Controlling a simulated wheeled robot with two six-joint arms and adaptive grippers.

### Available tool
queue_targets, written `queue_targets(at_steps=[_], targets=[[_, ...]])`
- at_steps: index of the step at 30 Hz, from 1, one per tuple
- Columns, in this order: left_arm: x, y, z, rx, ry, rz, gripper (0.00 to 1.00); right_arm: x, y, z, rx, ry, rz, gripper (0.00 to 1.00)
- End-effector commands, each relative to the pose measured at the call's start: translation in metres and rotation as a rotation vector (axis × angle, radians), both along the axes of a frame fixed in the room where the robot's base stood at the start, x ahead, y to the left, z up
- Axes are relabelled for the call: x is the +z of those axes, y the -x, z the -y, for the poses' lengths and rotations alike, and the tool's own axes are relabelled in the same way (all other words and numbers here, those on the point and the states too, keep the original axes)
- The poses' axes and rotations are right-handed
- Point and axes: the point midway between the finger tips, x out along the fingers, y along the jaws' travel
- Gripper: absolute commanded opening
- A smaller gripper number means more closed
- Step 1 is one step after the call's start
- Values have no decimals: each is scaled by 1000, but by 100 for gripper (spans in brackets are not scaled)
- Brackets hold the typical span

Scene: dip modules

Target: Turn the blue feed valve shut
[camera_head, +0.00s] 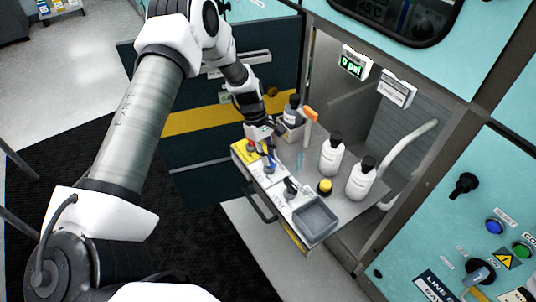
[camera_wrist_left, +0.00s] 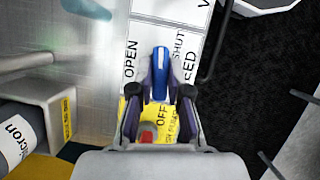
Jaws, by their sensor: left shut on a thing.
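The blue feed valve handle (camera_wrist_left: 160,72) stands between the two fingers of my left gripper (camera_wrist_left: 161,92) in the left wrist view. It points up that picture, between the "OPEN" label on its left and the "SHUT" label on its right. My left gripper is shut on this handle. In the head view, the gripper (camera_head: 266,141) reaches down to the valve panel (camera_head: 279,178), and the blue handle (camera_head: 269,161) shows only in part below the fingers. My right gripper is not in view.
A red knob (camera_wrist_left: 147,136) on a yellow patch sits close to the fingers. On the shelf stand white bottles (camera_head: 331,155) with black caps, a grey tray (camera_head: 316,218), a yellow-topped button (camera_head: 325,187) and an orange-handled thing (camera_head: 309,114). A display (camera_head: 352,66) reads "0 psi".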

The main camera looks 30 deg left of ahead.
Motion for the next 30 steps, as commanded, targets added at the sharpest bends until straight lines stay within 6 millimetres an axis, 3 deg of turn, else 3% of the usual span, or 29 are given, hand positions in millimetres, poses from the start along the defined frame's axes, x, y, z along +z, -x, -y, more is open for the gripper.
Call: queue_targets(at_steps=[9, 25, 27, 28, 30], targets=[[-2, 1, 1, -142, 0, -4, 0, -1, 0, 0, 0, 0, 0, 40], [-2, 1, 1, -174, 0, -4, 0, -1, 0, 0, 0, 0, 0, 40], [-2, 1, 1, -174, 0, -4, 34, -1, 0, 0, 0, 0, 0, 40], [-2, 1, 1, -174, 0, -4, 42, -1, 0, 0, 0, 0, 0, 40], [-2, 1, 1, -172, 0, -3, 42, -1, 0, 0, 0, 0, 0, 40]])
